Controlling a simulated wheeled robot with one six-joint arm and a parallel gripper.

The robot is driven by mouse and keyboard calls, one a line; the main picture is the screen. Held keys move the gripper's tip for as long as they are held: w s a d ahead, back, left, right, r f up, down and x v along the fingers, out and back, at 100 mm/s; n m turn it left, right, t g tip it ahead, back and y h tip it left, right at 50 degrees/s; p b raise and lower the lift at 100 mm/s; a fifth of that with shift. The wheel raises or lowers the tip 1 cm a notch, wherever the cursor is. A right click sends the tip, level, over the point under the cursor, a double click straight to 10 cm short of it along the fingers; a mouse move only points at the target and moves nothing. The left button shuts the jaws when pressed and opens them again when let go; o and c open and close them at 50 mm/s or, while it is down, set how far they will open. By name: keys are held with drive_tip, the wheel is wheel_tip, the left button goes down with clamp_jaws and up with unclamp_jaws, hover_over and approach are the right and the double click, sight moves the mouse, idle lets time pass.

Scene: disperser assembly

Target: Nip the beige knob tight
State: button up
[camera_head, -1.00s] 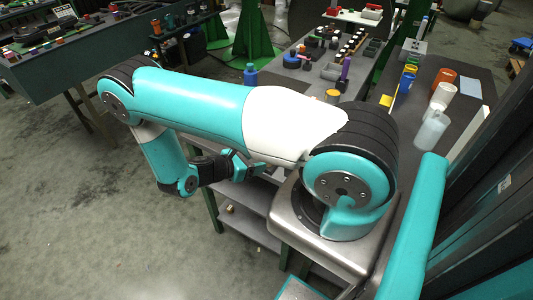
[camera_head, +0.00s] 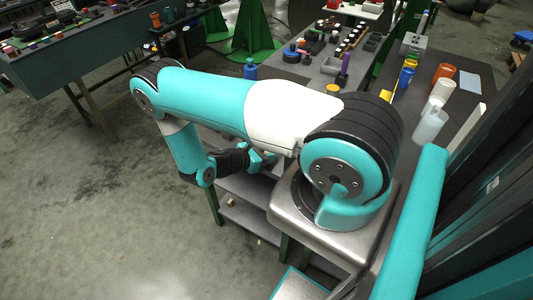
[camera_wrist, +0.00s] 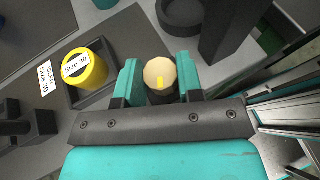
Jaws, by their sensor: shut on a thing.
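The beige knob (camera_wrist: 160,73) shows in the wrist view as a round pale top with a small yellow mark, above a dark part. My gripper (camera_wrist: 160,80) has one teal finger on each side of it and is shut on it. In the head view my gripper (camera_head: 264,161) is at the bench edge, partly hidden by my own arm. The knob cannot be made out there. What lies under the knob is hidden by the gripper body in the wrist view.
In the wrist view a yellow cylinder (camera_wrist: 86,69) labelled with a size sits in a dark square holder left of my gripper. A dark upright post (camera_wrist: 222,30) and a dark round dish (camera_wrist: 183,14) stand just beyond the fingers. A black block (camera_wrist: 22,125) lies far left.

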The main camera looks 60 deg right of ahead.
drive_tip(key=shift+f+m+g+b, duration=0.2)
drive_tip(key=shift+m+g+b, duration=0.25)
drive_tip(key=shift+b, duration=0.45)
drive_tip(key=shift+r+m+g, duration=0.2)
drive_tip(key=shift+m+g, duration=0.05)
drive_tip(key=shift+g, duration=0.1)
drive_tip(key=o, duration=0.9)
drive_tip(key=shift+y, duration=0.3)
drive_tip(key=shift+b+v, duration=2.85)
drive_tip(key=shift+v, duration=5.9)
